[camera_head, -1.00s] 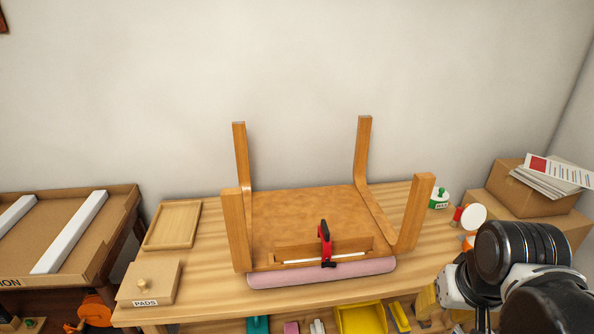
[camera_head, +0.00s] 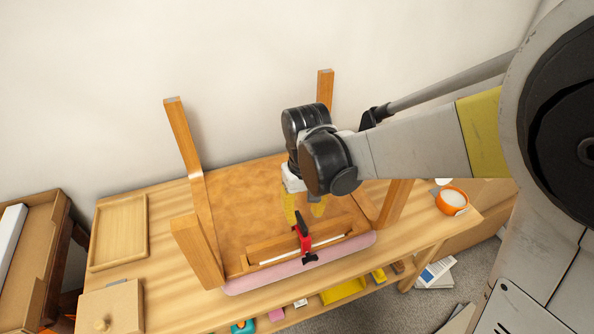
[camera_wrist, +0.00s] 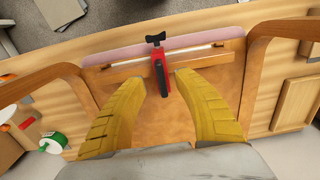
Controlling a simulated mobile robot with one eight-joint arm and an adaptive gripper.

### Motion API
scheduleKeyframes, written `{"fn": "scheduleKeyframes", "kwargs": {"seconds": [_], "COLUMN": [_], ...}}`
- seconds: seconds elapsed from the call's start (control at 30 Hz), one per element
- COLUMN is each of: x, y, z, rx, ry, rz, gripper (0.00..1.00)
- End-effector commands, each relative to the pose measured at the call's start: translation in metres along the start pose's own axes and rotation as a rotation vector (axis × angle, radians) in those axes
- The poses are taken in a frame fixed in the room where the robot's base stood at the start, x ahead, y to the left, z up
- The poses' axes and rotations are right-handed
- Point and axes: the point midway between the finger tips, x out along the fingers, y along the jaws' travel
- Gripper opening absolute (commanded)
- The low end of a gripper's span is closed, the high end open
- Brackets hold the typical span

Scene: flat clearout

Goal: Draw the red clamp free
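The red clamp (camera_head: 304,236) sits on the wooden rail at the front of an upturned chair or stool (camera_head: 245,205), with its black screw handle at the front edge. In the wrist view the red clamp (camera_wrist: 160,70) stands between and beyond my fingertips. My gripper (camera_head: 303,212) has yellow fingers and hangs above the seat underside, just behind the clamp. In the wrist view my gripper (camera_wrist: 165,80) is open, its fingers spread either side of the clamp's near end. Whether they touch it is not clear.
The chair's legs stick up around the seat; one back leg (camera_head: 325,90) stands close behind my arm. A pink pad (camera_head: 240,286) lies under the front rail. A wooden tray (camera_head: 119,232) is at left, an orange bowl (camera_head: 452,200) at right.

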Motion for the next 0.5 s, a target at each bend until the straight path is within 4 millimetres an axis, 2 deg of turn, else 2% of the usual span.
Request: {"fn": "scheduleKeyframes", "kwargs": {"seconds": [0.03, 0.2, 0.33, 0.5], "x": [0.014, 0.042, 0.056, 0.062], "y": [0.000, 0.000, 0.000, 0.000], "z": [-0.001, 0.000, -0.001, 0.000], "rx": [0.000, 0.000, 0.000, 0.000], "ry": [0.000, 0.001, 0.001, 0.001], "rz": [0.000, 0.000, 0.000, 0.000], "gripper": [0.38, 0.38, 0.38, 0.38]}}
